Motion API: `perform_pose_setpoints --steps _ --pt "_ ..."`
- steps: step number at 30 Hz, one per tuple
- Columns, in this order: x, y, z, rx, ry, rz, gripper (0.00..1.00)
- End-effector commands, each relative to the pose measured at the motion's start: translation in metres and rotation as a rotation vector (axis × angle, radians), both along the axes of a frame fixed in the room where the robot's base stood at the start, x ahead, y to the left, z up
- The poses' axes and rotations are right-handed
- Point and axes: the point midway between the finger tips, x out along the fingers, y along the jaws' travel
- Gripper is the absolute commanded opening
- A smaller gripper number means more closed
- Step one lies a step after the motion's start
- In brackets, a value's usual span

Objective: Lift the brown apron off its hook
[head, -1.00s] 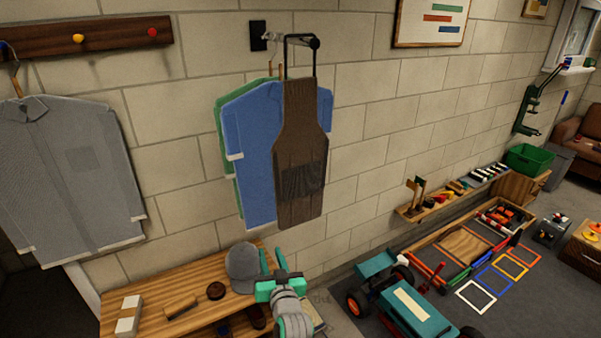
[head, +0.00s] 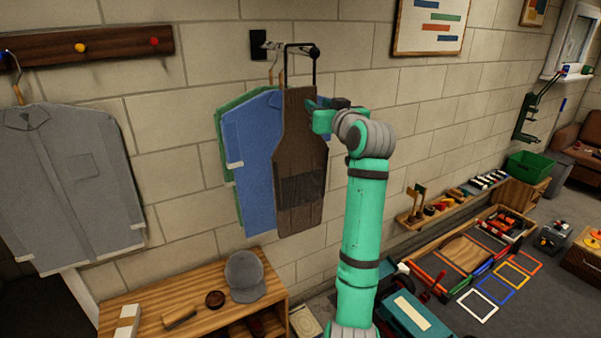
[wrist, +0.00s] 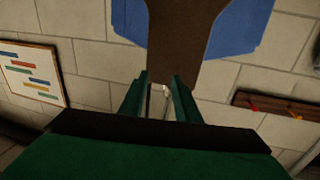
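The brown apron (head: 300,165) hangs by its dark neck loop (head: 286,62) from a hook (head: 272,46) on the block wall. It hangs in front of a blue shirt (head: 258,150) and a green one (head: 228,120). My gripper (head: 311,104) is raised at the right edge of the apron's upper part. In the wrist view the apron (wrist: 182,35) shows upside down beyond my gripper (wrist: 161,77). The two fingers are apart, with a gap between them. I cannot tell whether they touch the cloth.
A grey shirt (head: 75,170) hangs at left under a peg rail (head: 90,43). A wooden bench (head: 205,290) with a grey cap (head: 244,276) stands below.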

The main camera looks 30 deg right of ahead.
Motion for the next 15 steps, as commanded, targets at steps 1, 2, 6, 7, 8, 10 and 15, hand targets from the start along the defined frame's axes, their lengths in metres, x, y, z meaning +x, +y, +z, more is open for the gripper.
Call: perform_pose_setpoints --steps 1,2,6,7,8,10,15 --pt "-0.005 -0.004 0.020 -0.011 -0.003 0.000 0.30" --pt "-0.007 -0.005 0.029 -0.016 -0.002 0.001 0.30" --pt "-0.015 -0.009 0.055 -0.029 0.001 0.004 0.30" --pt "-0.015 -0.009 0.057 -0.031 0.001 0.004 0.30" --pt "-0.015 -0.010 0.059 -0.032 0.001 0.005 0.30" --pt "-0.011 -0.011 0.061 -0.032 0.003 0.006 0.30" --pt "0.013 -0.015 0.061 -0.032 0.002 0.006 0.30"
